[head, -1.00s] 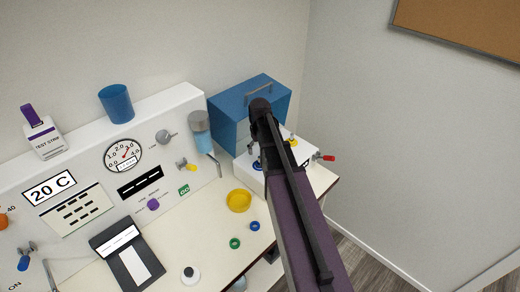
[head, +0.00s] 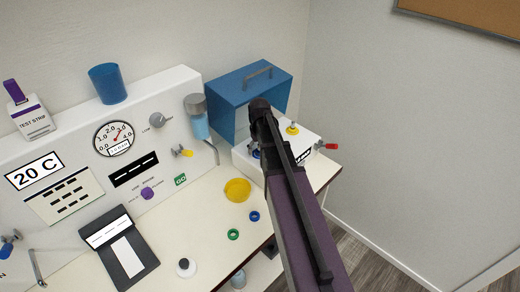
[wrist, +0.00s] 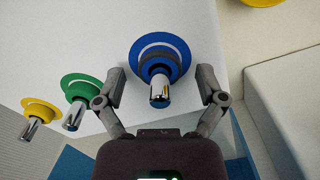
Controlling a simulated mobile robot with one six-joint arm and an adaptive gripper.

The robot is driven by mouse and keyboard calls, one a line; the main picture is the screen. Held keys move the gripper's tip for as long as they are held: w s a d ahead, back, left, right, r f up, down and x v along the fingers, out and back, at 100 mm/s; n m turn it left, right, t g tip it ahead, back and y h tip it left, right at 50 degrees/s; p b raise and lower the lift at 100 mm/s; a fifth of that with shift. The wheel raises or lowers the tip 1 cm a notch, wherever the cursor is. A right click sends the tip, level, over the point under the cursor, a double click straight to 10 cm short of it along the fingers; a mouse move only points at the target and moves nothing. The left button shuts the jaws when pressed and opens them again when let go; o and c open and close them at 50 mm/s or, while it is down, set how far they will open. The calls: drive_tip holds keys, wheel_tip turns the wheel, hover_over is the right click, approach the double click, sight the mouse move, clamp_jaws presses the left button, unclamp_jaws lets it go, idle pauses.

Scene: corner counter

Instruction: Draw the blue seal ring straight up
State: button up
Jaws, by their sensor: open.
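My gripper (wrist: 161,77) is open, with one finger on each side of the post and ring. Whether the fingers touch the ring I cannot tell. In the head view the blue fitting (head: 255,154) shows partly behind my arm, which hides my gripper. A separate small blue ring (head: 254,216) lies on the counter.
In the wrist view a green ring (wrist: 80,87) and a yellow ring (wrist: 40,107) sit on posts to the left. In the head view the white box (head: 246,163) stands before a blue case (head: 235,98). A yellow bowl (head: 237,190) and green ring (head: 233,234) are nearby.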

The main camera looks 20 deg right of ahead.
drive_tip(key=shift+f, duration=0.1)
idle(0.3)
drive_tip(key=c, duration=1.2)
drive_tip(key=shift+o, duration=0.2)
drive_tip(key=shift+r+p, duration=3.25)
